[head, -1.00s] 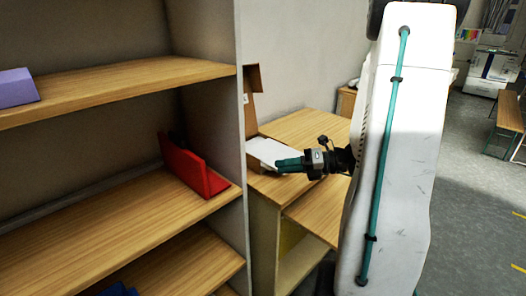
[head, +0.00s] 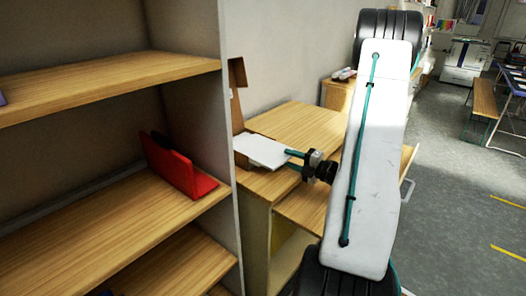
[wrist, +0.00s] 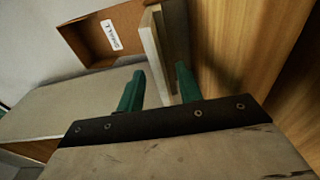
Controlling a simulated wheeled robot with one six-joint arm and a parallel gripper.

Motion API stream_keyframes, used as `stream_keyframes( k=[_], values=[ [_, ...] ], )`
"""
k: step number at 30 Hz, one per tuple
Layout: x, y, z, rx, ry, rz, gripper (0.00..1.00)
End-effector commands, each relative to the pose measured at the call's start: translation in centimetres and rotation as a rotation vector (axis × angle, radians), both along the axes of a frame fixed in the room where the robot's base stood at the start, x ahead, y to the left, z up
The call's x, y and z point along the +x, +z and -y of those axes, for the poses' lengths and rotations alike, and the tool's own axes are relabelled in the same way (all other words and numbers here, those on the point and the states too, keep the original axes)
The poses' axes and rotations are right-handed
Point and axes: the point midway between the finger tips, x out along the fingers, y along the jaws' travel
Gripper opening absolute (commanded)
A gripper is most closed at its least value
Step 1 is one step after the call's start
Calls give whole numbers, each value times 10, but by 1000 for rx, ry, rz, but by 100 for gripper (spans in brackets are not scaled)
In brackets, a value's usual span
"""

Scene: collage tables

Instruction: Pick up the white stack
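The white stack (head: 262,150) lies flat at the left end of the wooden table, beside the shelf unit, in the head view. My gripper (head: 290,160) is at its right end, its two teal fingers apart and pointing at it. In the wrist view the stack (wrist: 155,50) shows edge-on as a pale slab reaching down between the two fingers of my gripper (wrist: 160,78). The fingers look spread, with gaps beside the slab. I cannot tell whether either finger touches it.
An open cardboard box (wrist: 105,35) labelled SMALL stands behind the stack; it also shows in the head view (head: 237,95). The shelf unit (head: 217,45) is close on the left, with a red object (head: 180,168) on it. The wooden tabletop (head: 300,125) behind my gripper is clear.

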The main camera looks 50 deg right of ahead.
Motion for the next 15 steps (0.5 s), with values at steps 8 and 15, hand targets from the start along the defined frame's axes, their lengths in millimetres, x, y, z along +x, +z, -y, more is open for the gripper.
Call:
stream_keyframes(
  k=[8, 15],
  values=[
    [6, 0, -1, 0, 0, 0, 35],
    [6, 0, -1, -1, 0, 0, 0]
  ],
)
